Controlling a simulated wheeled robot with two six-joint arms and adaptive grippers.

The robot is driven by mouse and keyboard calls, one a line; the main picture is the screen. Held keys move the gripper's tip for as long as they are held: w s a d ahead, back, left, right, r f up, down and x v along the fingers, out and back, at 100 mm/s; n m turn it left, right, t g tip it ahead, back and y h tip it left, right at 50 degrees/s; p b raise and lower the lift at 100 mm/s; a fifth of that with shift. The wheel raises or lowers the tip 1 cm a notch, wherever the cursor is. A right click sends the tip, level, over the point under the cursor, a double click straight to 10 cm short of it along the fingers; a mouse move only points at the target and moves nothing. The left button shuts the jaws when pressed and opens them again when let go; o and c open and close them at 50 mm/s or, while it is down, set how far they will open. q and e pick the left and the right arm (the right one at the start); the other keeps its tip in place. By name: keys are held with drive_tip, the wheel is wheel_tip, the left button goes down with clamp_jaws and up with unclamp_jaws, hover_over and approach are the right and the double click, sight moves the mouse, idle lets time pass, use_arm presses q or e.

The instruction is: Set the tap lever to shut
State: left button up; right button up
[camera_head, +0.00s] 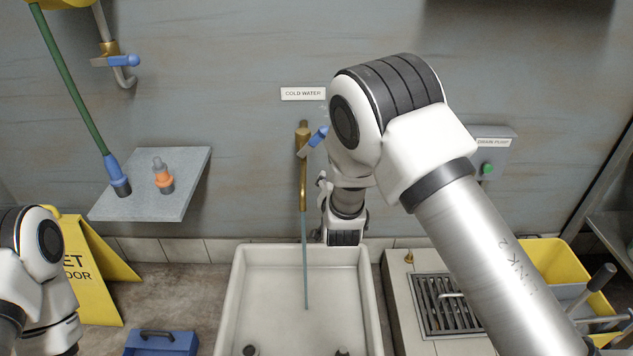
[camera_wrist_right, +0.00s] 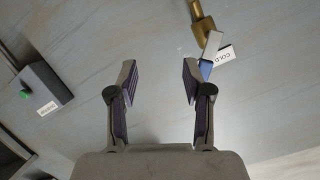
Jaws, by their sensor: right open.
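The brass tap (camera_head: 303,170) is on the wall below a COLD WATER label, and its blue lever (camera_head: 318,137) slants up to the right. A thin stream of water (camera_head: 305,260) runs from the spout into the white sink. In the right wrist view the lever (camera_wrist_right: 206,70) is just beyond and right of the right finger, with the brass body (camera_wrist_right: 203,22) above it. My right gripper (camera_wrist_right: 159,75) is open and empty, apart from the lever. In the head view my own arm mostly hides it. My left gripper is not in view.
The white sink (camera_head: 236,300) stands below the tap. A pump box (camera_head: 496,150) with a green button is on the wall at right. A grey shelf (camera_head: 190,180) holds a small orange-and-grey item. A second blue-levered valve (camera_head: 122,60) is at upper left. A yellow floor sign (camera_head: 95,265) stands at left.

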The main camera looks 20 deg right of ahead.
sight(319, 139)
drive_tip(key=w+r+m+t+b, duration=0.1)
drive_tip(key=w+r, duration=0.1)
drive_tip(key=w, duration=0.2)
drive_tip(key=w+r+t+b, duration=0.1)
drive_tip(key=w+r, duration=0.1)
drive_tip(key=w, duration=0.2)
drive_tip(key=w+r+m+t+h+b, duration=0.1)
drive_tip(key=w+r+b, duration=0.1)
drive_tip(key=w, duration=0.2)
drive_tip(key=shift+m, duration=0.3)
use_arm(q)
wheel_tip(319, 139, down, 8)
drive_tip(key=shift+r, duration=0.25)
use_arm(e)
clamp_jaws()
